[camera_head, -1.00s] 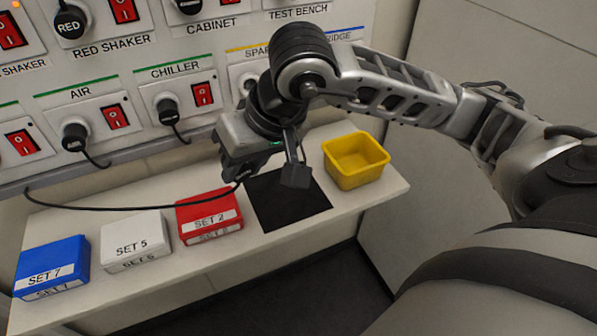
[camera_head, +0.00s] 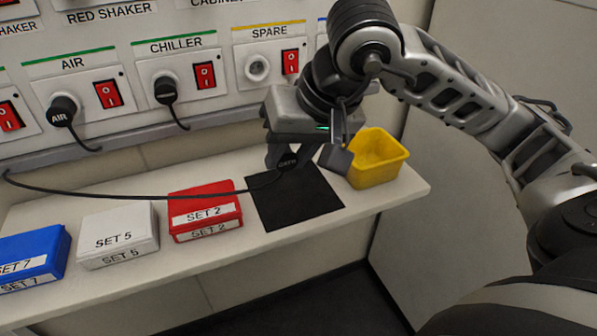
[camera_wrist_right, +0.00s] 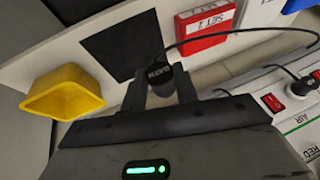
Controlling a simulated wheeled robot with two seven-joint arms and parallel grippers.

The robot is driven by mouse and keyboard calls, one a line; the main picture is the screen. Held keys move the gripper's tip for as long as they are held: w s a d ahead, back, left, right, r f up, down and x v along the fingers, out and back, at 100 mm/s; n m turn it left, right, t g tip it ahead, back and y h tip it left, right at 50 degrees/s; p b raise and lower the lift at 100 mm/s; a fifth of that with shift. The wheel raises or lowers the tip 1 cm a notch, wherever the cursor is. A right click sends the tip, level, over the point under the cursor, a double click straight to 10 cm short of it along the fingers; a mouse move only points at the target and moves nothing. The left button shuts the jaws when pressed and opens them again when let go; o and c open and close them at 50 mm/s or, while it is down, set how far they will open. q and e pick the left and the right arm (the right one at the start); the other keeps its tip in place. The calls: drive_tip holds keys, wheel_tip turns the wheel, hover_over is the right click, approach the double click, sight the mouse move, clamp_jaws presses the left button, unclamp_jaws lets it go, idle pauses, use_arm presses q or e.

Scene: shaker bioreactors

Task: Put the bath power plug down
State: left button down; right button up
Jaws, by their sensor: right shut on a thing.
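My right gripper (camera_head: 308,157) is shut on the black bath power plug (camera_head: 287,161), whose round face carries small white lettering. In the head view the plug is in front of the far part of the black mat (camera_head: 298,200) on the shelf; whether it touches the mat is unclear. The right wrist view shows the plug (camera_wrist_right: 158,72) between the two fingers of the gripper (camera_wrist_right: 160,90), with the mat (camera_wrist_right: 122,47) beyond. A black cable runs left from the plug. My left gripper is not in view.
A yellow bin (camera_head: 378,158) stands right of the mat, close to the gripper. A red SET 2 box (camera_head: 205,210), a white SET 5 box (camera_head: 117,235) and a blue SET 7 box (camera_head: 33,258) stand to the left. The wall panel behind has an empty SPARE socket (camera_head: 258,67).

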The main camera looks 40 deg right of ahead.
drive_tip(key=w+d+f, duration=0.1)
drive_tip(key=f, duration=0.1)
drive_tip(key=w+d+f, duration=0.2)
drive_tip(key=f, duration=0.1)
drive_tip(key=shift+w+d+f+b, duration=0.2)
drive_tip(key=shift+d+f+b, duration=0.1)
drive_tip(key=shift+d+b, duration=0.1)
drive_tip(key=f, duration=0.3)
drive_tip(key=shift+w+d+f+b, duration=0.15)
drive_tip(key=shift+w+d+b, duration=0.1)
drive_tip(key=shift+d+b, duration=0.05)
drive_tip(key=shift+f, duration=0.3)
use_arm(q)
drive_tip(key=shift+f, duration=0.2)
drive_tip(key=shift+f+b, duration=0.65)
drive_tip(key=shift+b, duration=0.2)
use_arm(e)
drive_tip(key=shift+f, duration=0.65)
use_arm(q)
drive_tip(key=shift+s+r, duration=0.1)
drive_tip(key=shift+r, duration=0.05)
use_arm(e)
drive_tip(key=o, duration=1)
drive_tip(key=shift+r, duration=0.1)
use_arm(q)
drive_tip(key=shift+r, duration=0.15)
